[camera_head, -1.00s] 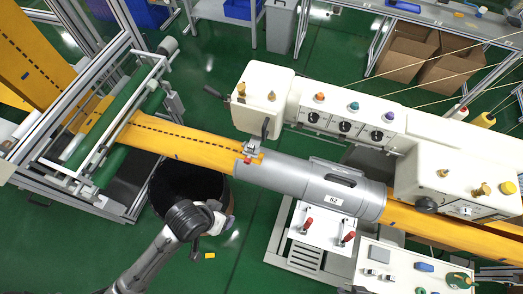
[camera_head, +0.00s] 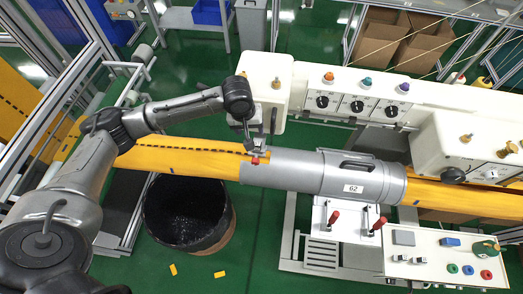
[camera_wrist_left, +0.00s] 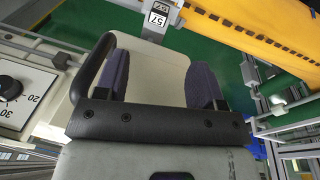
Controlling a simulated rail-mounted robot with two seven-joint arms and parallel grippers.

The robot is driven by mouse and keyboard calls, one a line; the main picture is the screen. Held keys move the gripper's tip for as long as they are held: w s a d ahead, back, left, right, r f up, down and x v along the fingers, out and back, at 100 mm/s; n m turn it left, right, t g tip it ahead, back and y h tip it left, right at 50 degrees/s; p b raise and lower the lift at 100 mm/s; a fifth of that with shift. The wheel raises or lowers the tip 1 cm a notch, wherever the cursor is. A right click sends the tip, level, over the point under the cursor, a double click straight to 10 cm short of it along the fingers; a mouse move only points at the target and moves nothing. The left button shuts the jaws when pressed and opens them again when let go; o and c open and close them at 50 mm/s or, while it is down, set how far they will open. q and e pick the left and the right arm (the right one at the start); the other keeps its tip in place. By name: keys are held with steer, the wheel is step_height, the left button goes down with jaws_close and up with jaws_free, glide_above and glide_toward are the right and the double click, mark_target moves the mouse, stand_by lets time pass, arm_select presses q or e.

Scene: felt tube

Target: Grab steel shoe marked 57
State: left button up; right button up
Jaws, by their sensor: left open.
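The steel shoe marked 57 (camera_wrist_left: 158,32) shows at the top of the left wrist view as a grey metal piece with a white label, beside the yellow felt. In the head view a grey metal piece (camera_head: 260,150) by the left end of the steel cylinder looks like the same shoe, partly covered. My left gripper (camera_head: 246,128) is just above it. In the left wrist view my left gripper (camera_wrist_left: 160,82) has its two dark finger pads spread, with only a pale housing behind the gap. The shoe is beyond the fingertips, not between them. My right gripper is not in view.
A steel cylinder marked 62 (camera_head: 325,174) surrounds the yellow felt (camera_head: 190,157). A white control housing (camera_head: 270,75) stands behind the shoe. A dark round bin (camera_head: 222,232) stands below the felt. Several knobs line the machine panel (camera_head: 345,95).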

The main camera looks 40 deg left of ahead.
mark_target(256, 144)
arm_select(q)
steer(key=f, duration=0.2)
steer(key=w+f, duration=0.1)
steer(key=f, duration=0.4)
steer(key=shift+w+d+f, duration=0.15)
steer(key=shift+d+f, duration=0.1)
steer(key=shift+f, duration=0.05)
steer(key=shift+w+f+p, duration=0.1)
steer(key=shift+w+f, duration=0.1)
steer(key=shift+f, duration=0.65)
steer(key=shift+w+f+p, duration=0.1)
steer(key=shift+w+f, duration=0.1)
steer(key=shift+f, duration=0.7)
steer(key=shift+w+f+p, duration=0.1)
steer(key=shift+w+f, duration=0.1)
steer(key=shift+f, duration=0.65)
steer(key=shift+a, duration=0.1)
steer(key=c, duration=1.1)
steer(key=shift+c, duration=0.2)
